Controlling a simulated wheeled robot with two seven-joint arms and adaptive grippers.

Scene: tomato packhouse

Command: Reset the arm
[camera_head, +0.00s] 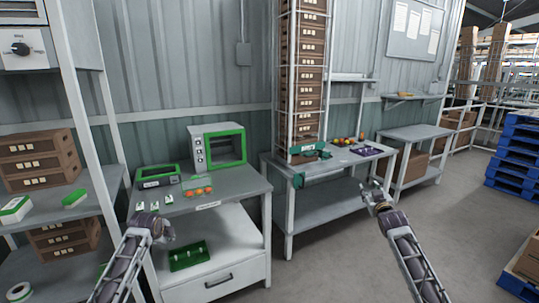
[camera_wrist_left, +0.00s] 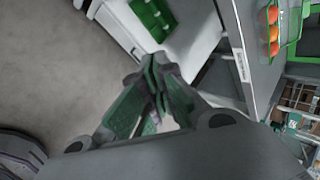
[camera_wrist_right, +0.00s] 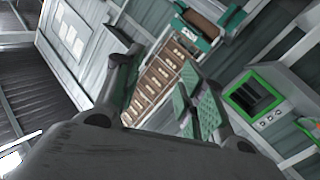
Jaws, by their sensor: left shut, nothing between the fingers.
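My left gripper (camera_head: 166,232) hangs in front of the left grey workbench, near its front edge. In the left wrist view its green-padded fingers (camera_wrist_left: 157,68) are together with nothing between them. My right gripper (camera_head: 374,192) is raised over the aisle, in front of the second workbench. In the right wrist view its fingers (camera_wrist_right: 160,88) are spread wide apart with nothing between them. Both arms are clear of the benches' objects in the head view.
The left bench (camera_head: 235,187) holds a green-framed box device (camera_head: 217,147), a small green scale-like device (camera_head: 157,176) and a tray with tomatoes (camera_head: 197,188). A green tray (camera_head: 189,256) lies on the lower drawer unit. Stacked crates (camera_head: 304,75) stand at the second bench (camera_head: 330,167). Blue pallets (camera_head: 517,150) are at right.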

